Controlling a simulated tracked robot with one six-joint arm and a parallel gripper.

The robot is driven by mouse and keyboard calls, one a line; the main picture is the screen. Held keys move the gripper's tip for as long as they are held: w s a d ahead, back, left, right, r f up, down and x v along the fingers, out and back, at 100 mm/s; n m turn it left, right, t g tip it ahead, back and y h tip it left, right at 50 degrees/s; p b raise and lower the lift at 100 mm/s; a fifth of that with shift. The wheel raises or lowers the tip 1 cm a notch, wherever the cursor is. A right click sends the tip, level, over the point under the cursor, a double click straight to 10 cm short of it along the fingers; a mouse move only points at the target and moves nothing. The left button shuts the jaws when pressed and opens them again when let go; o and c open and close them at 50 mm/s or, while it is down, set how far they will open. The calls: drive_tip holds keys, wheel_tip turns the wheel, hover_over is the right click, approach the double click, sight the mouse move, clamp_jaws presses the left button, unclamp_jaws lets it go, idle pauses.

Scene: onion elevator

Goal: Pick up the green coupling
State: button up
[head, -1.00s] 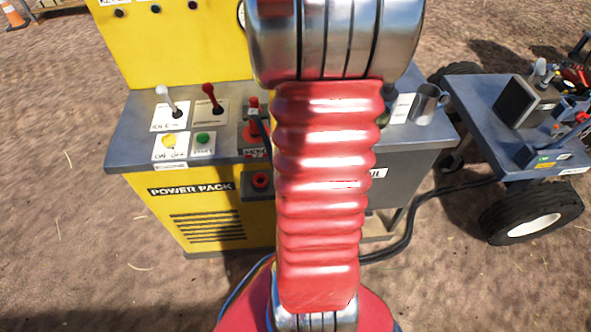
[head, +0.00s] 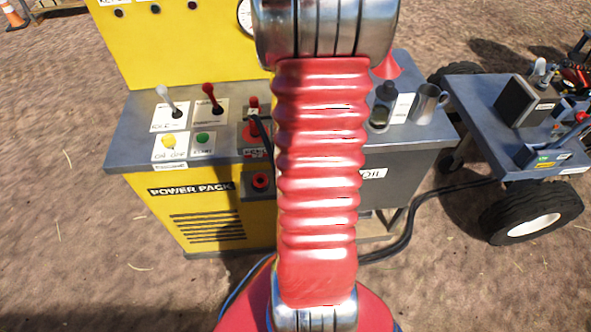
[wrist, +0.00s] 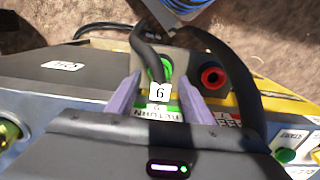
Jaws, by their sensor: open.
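In the wrist view, the green coupling (wrist: 166,68) shows as a green ring partly covered by a dark hose (wrist: 146,48). A white tag (wrist: 159,92) hangs in front of it, over a green label. My gripper (wrist: 157,82) is open, with one finger on each side of the hose and coupling. I cannot tell whether the fingers touch them. In the head view, my arm hides the coupling and my gripper.
A red port (wrist: 213,77) sits right of the coupling, with a thick black hose (wrist: 238,85) beside it. The power pack (head: 195,188) carries levers and buttons. A dark bottle (head: 382,105) and a metal mug (head: 428,103) stand right of my arm.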

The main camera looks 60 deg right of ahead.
drive_tip(key=shift+c, duration=0.2)
clamp_jaws()
idle(0.3)
drive_tip(key=shift+r, duration=0.1)
wheel_tip(320, 180, up, 10)
drive_tip(key=shift+f, duration=0.1)
idle(0.6)
idle(0.4)
